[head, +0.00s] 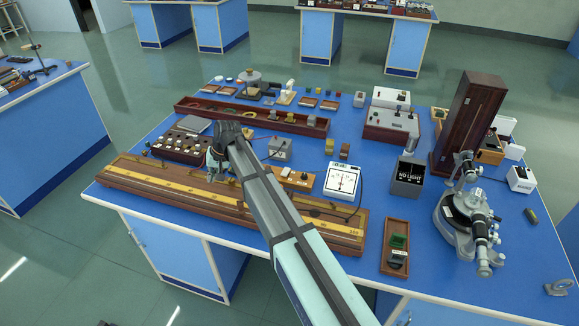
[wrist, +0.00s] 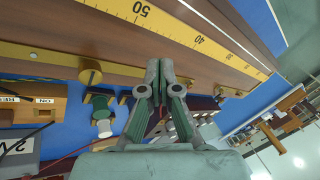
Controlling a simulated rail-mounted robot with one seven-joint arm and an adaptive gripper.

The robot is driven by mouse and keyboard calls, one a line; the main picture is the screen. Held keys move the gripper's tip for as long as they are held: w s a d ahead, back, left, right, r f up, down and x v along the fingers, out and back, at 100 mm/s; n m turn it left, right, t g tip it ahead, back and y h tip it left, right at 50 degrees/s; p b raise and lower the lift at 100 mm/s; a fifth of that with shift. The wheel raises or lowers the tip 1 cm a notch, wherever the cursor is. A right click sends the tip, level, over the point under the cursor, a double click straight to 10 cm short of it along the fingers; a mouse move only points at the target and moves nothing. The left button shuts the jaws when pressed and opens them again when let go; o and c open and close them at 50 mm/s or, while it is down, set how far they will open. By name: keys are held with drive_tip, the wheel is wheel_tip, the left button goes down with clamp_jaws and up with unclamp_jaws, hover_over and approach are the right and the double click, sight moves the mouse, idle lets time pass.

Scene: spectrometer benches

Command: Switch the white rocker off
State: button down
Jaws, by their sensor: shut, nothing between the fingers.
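My gripper (wrist: 159,68) is shut and empty in the wrist view, its fingertips close to the side of the long wooden scale bench (wrist: 110,60). In the head view my gripper (head: 215,170) is small and partly hidden by my own arm, above the bench's back side. I cannot make out the white rocker for certain in either view. A wooden switch block (wrist: 40,102) with a label reading "ON" lies left of my gripper in the wrist view. A matching wooden block (head: 300,180) shows right of my arm in the head view.
A round brass knob (wrist: 91,77) and a green spool-like part (wrist: 100,108) sit left of my gripper. A dial meter (head: 341,182), a "NO LIGHT" box (head: 408,178) and a spectrometer (head: 468,215) stand to the right. Wires run near the wooden block.

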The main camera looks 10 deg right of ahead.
drive_tip(key=w+d+r+m+g+h, duration=0.1)
drive_tip(key=w+d+r+m, duration=0.15)
drive_tip(key=d, duration=0.45)
drive_tip(key=w+d+r+m+h, duration=0.1)
drive_tip(key=w+d+r, duration=0.15)
drive_tip(key=d, duration=0.55)
drive_tip(key=m+g+h, duration=0.2)
drive_tip(key=m, duration=0.1)
approach(285, 173)
drive_tip(key=f+p, duration=0.1)
drive_tip(key=f, duration=0.1)
drive_tip(key=f+p, duration=0.1)
drive_tip(key=f, duration=0.1)
drive_tip(key=f+p, duration=0.2)
drive_tip(key=f, duration=0.1)
drive_tip(key=shift+s, duration=0.3)
drive_tip(key=shift+f, duration=0.1)
